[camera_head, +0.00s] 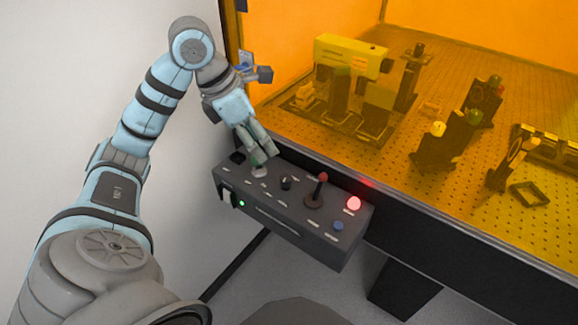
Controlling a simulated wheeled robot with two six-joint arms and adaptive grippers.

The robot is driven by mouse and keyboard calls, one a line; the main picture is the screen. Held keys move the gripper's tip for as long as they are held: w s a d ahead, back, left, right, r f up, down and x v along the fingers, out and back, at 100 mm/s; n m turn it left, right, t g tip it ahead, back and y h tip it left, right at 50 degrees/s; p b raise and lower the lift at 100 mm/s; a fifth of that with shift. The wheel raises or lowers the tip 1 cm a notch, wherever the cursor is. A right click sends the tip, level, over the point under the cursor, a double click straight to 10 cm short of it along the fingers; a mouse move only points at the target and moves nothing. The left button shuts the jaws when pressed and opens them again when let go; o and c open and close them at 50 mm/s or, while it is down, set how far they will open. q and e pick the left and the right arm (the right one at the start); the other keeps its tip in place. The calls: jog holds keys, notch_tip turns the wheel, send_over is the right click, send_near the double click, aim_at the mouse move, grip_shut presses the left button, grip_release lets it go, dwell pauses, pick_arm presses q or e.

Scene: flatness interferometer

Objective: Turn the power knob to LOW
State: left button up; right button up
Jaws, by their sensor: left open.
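A dark control box (290,225) is mounted at the front edge of the table. A small dark knob (286,183) stands on its sloped top, left of the middle. A pale round control (260,172) lies further left, partly hidden under my left gripper. The labels are too small to read, so I cannot tell which one is the power knob. My left gripper (264,158) is open, pointing down at the pale control; whether it touches is unclear. My right gripper is out of view.
A red-topped lever (318,188), a lit red lamp (354,203) and a blue button (338,226) are on the box's right half. Behind an orange see-through panel (300,35), optical parts stand on a perforated table (395,165). A white wall (90,60) is on the left.

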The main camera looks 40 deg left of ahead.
aim_at(286, 177)
pick_arm(q)
jog(key=b+x, duration=0.3)
jog(key=x, duration=0.9)
jog(key=shift+d+f, duration=0.25)
jog(key=shift+f, duration=0.1)
jog(key=shift+d+f, duration=0.1)
jog(key=shift+f, duration=0.15)
jog(key=shift+c, duration=0.4)
jog(key=shift+w, duration=0.1)
grip_shut()
